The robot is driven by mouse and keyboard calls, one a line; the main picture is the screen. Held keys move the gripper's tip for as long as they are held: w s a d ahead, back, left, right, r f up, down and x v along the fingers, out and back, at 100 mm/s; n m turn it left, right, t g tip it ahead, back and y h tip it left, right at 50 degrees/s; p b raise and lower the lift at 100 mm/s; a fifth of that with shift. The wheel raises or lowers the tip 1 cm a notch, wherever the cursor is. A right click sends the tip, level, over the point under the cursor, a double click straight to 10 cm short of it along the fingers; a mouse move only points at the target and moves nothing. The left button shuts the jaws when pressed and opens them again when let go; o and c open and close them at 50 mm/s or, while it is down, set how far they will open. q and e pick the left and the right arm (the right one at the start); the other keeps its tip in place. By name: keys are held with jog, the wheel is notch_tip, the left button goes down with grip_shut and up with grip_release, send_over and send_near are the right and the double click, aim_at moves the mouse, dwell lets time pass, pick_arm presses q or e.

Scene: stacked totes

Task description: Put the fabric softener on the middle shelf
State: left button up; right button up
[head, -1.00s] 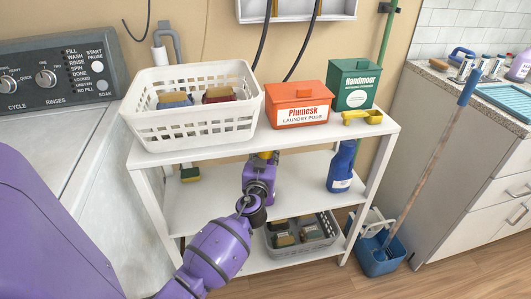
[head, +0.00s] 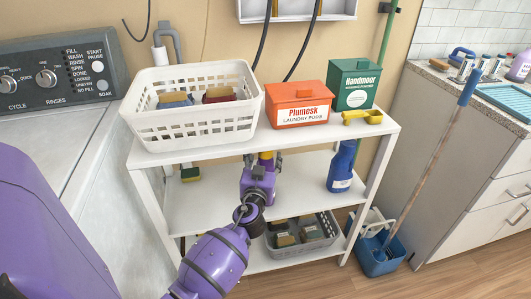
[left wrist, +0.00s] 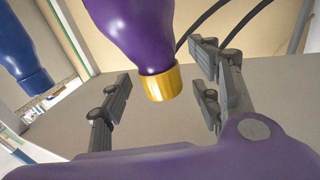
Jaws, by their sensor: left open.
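A purple bottle with a gold cap (left wrist: 140,30) fills the top of the left wrist view; I read no label on it. In the head view its yellow cap (head: 265,155) shows above the middle shelf (head: 305,190), under the top board. My left gripper (head: 263,162) is over the middle shelf at the bottle. In the left wrist view the gripper (left wrist: 163,95) is open, with fingers on both sides of the cap and gaps between. The bottle's base is hidden in the head view by my gripper. My right gripper is not in view.
A blue bottle (head: 341,167) stands at the right of the middle shelf, a sponge (head: 190,173) at its left. A white basket (head: 190,125), an orange pods box (head: 299,104) and a green box (head: 352,84) stand on top. A grey basket (head: 325,236) sits below.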

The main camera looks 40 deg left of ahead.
pick_arm(q)
jog(key=v, duration=0.9)
jog(key=s+d+f+m+g+h, duration=0.1)
jog(key=s+d+f+g+h, duration=0.1)
jog(key=s+f, duration=0.5)
jog(key=s+d+f+m+g+h, duration=0.2)
jog(key=s+d+f, duration=0.3)
jog(key=s, duration=0.8)
jog(key=s+d+f+m+g+h, duration=0.1)
jog(key=s+d+f, duration=0.3)
jog(key=s+f, duration=0.6)
jog(key=shift+s+f+m+g+h+b, duration=0.2)
jog(key=shift+f+m+g+h+b, duration=0.2)
jog(key=shift+g+h, duration=0.4)
jog(key=s+d, duration=0.2)
jog(key=s, duration=0.2)
jog(key=s+d+f+g+h, duration=0.1)
jog(key=s+d, duration=0.1)
jog(key=s, duration=0.2)
jog(key=s+d+m+g+h, duration=0.1)
jog(key=s+d, duration=0.1)
jog(key=s, duration=0.3)
jog(key=shift+d+f, duration=0.25)
jog(key=shift+f, duration=0.05)
jog(key=shift+c, duration=0.2)
